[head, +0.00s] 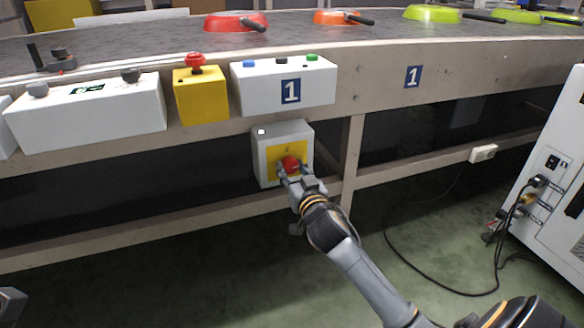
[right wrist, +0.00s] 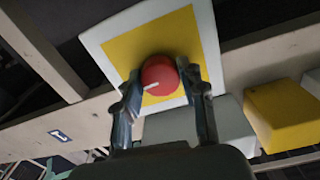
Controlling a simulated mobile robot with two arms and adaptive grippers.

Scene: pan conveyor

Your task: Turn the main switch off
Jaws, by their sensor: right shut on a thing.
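The main switch is a light grey box (head: 263,165) with a yellow plate and a red knob (head: 290,163), fixed under the conveyor's front beam. In the right wrist view the red knob (right wrist: 160,74) carries a white mark that points to the left and slightly down in the picture. My right gripper (head: 290,172) is shut on the red knob, one finger at each side of it. Its fingers also show in the right wrist view (right wrist: 163,92). A grey part at the bottom left corner of the head view may be my left gripper (head: 11,303); its fingers cannot be made out.
Above the switch are a yellow box with a red emergency button (head: 198,92), a white button box (head: 270,92) and another white box (head: 85,115). Coloured pans lie on the conveyor (head: 150,38). A white cabinet with cables (head: 545,190) stands at the right. Green floor lies below.

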